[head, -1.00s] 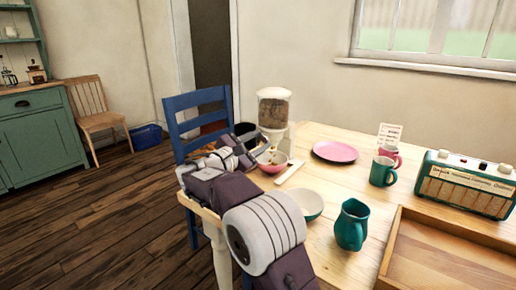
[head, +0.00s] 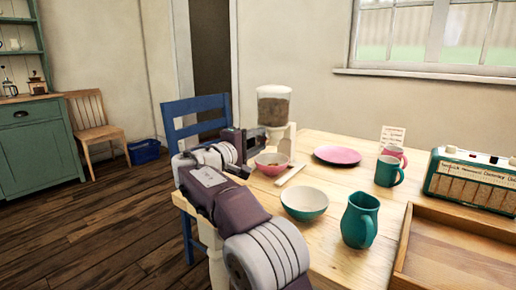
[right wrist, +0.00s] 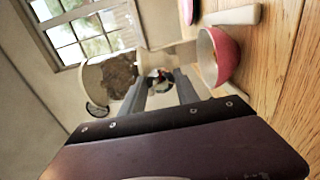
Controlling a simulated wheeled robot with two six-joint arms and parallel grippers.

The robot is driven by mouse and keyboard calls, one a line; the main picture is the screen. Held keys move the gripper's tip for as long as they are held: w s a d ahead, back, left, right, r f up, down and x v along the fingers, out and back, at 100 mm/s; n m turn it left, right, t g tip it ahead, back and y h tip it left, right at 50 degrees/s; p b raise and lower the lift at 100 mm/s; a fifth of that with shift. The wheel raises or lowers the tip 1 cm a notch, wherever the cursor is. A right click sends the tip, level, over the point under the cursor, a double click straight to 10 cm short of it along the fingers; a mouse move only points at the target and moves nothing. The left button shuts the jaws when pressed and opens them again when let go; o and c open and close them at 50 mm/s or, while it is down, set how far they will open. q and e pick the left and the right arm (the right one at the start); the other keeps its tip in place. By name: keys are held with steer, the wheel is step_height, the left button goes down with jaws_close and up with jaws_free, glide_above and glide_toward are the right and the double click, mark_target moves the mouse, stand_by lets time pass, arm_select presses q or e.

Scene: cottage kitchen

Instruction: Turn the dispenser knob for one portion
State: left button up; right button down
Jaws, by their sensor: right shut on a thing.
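The dispenser (head: 274,106) stands at the table's far left corner, with brown contents in its clear hopper. In the right wrist view its hopper (right wrist: 112,76) is left of the fingers. A pink bowl (head: 271,167) stands in front of the dispenser, with something brownish inside; it also shows in the right wrist view (right wrist: 228,58). My right gripper (head: 257,138) is at the dispenser's front, above the bowl. In the right wrist view its fingers (right wrist: 160,88) are shut around the small knob (right wrist: 159,76), which they mostly hide. My left gripper is not in view.
A white strip-like object (head: 291,172) lies beside the pink bowl. A blue chair (head: 197,107) stands behind my arm.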

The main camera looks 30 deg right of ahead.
steer(key=shift+f+m+b, duration=0.2)
steer(key=shift+m+b, duration=0.7)
steer(key=shift+m, duration=0.6)
steer(key=c, duration=0.9)
jaws_free()
steer(key=shift+r, duration=0.1)
steer(key=shift+a, duration=0.1)
steer(key=p+v, duration=0.2)
steer(key=v, duration=0.7)
